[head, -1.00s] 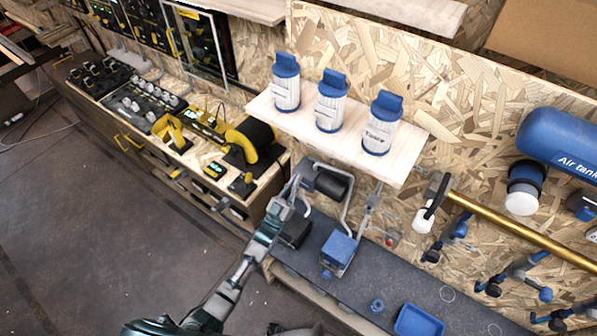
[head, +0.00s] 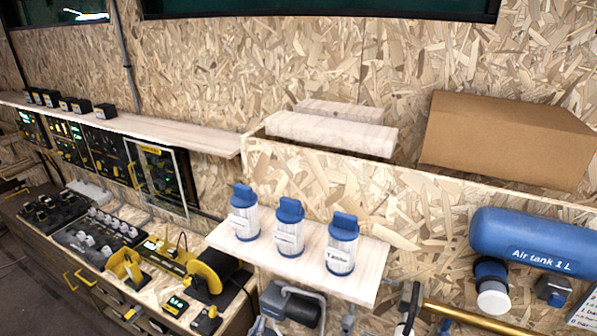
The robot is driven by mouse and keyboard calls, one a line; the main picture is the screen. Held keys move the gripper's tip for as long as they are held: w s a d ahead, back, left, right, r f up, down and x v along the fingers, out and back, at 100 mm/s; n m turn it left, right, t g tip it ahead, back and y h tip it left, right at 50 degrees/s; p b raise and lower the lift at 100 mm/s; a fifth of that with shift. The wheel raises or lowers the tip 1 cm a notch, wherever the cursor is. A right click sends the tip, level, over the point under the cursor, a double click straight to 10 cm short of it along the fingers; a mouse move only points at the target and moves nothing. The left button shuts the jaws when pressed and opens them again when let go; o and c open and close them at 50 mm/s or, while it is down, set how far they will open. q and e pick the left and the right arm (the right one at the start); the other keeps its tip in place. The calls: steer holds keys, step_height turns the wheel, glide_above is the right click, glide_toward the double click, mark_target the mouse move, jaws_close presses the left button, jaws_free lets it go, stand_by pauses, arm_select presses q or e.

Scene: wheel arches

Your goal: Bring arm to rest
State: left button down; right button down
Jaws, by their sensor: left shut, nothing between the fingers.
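Only the tip of my left gripper (head: 262,326) shows, at the bottom edge of the head view. It is shut and empty, below the small shelf and left of a dark blue-grey device (head: 292,304). The rest of my left arm is out of frame. My right gripper is not in view.
A small wooden shelf (head: 378,262) holds three white-and-blue canisters, one of them a canister (head: 289,232) in the middle. A blue air tank (head: 530,240) and brass pipe (head: 470,317) are at right. A cardboard box (head: 500,135) sits above. A workbench with tools (head: 100,240) is at left.

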arm_select(q)
steer(key=s+a+f+n+g+y, duration=0.25)
steer(key=s+f+g+y, duration=0.45)
steer(key=s+f+g, duration=0.55)
steer(key=s+a+f+g+y, duration=0.15)
steer(key=s+g, duration=0.25)
steer(key=s, duration=0.5)
steer(key=s+a+f+g+y, duration=0.1)
steer(key=s+a+g, duration=0.2)
steer(key=s, duration=0.7)
step_height(320, 180, down, 25)
steer(key=g, duration=0.1)
steer(key=s+a+f+g, duration=0.1)
steer(key=s+a+f, duration=0.2)
steer(key=s+f, duration=1.4)
steer(key=shift+s+a+f, duration=0.2)
steer(key=shift+s+f, duration=0.15)
steer(key=shift+s, duration=0.7)
